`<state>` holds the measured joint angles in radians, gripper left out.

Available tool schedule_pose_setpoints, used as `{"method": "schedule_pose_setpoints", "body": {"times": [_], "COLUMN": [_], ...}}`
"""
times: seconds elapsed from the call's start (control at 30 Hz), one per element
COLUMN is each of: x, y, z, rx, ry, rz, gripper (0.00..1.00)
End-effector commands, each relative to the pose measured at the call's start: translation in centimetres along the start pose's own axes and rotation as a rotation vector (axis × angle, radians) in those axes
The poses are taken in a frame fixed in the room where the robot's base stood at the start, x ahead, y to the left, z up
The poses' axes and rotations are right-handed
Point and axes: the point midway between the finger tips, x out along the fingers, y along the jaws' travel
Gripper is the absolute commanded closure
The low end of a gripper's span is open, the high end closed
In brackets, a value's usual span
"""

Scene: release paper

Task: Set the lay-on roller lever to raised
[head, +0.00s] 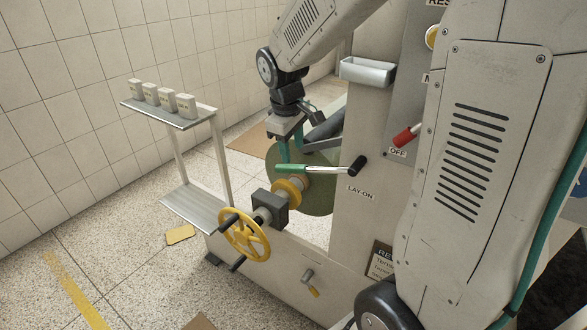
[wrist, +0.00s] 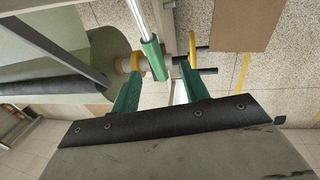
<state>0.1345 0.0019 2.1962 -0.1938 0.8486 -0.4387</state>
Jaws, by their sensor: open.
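The lay-on roller lever is a metal rod with a green grip (head: 292,169). It runs roughly level to the left from a black pivot (head: 358,165) above the LAY-ON label (head: 361,191). My gripper (head: 289,154) is close above the green grip, with its green fingers pointing down. In the wrist view, my gripper (wrist: 162,72) is open. The green grip (wrist: 152,60) shows between and just beyond the fingertips, nearer the left finger. I cannot tell whether a finger touches it.
The paper roll (head: 322,195) is behind the lever. A yellow handwheel (head: 245,235) stands below left. A red-handled switch (head: 405,137) marked OFF and a metal tray (head: 368,71) are on the machine. A shelf (head: 165,115) with several small boxes stands left.

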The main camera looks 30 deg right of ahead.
Motion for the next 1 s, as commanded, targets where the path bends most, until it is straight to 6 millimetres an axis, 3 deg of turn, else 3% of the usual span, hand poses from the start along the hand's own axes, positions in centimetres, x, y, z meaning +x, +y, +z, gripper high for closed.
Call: {"method": "schedule_pose_setpoints", "body": {"times": [0.17, 0.6, 1.0], "x": [1.8, 8.1, 9.3], "y": [0.9, 0.9, 1.0], "z": [-1.1, -1.0, -1.1], "rx": [-0.034, -0.035, -0.035], "ry": [-0.005, -0.008, -0.004], "rz": [0.004, 0.003, 0.005], "gripper": [0.55, 0.55, 0.55]}}
